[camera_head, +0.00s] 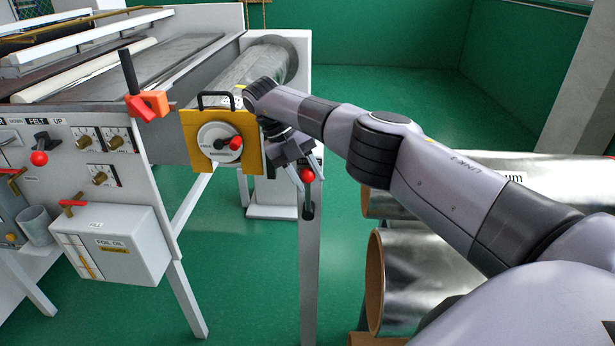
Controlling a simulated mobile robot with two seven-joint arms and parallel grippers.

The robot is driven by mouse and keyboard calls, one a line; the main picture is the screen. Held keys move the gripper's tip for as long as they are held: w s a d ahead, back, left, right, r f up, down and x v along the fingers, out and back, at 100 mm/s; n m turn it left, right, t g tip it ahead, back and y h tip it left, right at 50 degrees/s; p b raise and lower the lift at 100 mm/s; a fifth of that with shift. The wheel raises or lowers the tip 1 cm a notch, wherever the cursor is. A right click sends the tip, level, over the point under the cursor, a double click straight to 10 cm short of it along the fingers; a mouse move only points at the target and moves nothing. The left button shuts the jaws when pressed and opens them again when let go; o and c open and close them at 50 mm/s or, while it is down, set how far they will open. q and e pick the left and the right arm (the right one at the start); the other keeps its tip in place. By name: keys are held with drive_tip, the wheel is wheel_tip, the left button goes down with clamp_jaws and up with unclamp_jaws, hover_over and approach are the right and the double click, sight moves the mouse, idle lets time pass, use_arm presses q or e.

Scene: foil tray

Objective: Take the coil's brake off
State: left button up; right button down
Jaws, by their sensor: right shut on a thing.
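A shiny foil coil (258,62) lies across the machine's end, behind a yellow plate (191,140). On the plate is a round white dial (209,132) with a red-knobbed handle (235,143); part of its lettering seems to read "FREE". Right of the plate, a lever with a red ball knob (307,175) and a dark arm (308,209) is on the white post. My right gripper (304,167) reaches down to this red ball and is shut on it; its fingers are partly hidden by my wrist. My left gripper is out of view.
Left is the machine's panel (75,165) with knobs and a "FELT" lever (39,158), and a white foil oil box (125,247). Big foil rolls (420,280) lie at right under my arm. Green floor (250,290) is open below the machine.

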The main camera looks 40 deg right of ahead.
drive_tip(key=shift+s+d, duration=0.15)
drive_tip(key=shift+d, duration=0.2)
drive_tip(key=c, duration=0.7)
unclamp_jaws()
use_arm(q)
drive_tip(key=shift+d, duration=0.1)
use_arm(e)
drive_tip(key=shift+a, duration=0.15)
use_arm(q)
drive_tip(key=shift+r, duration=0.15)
use_arm(e)
drive_tip(key=shift+r, duration=0.15)
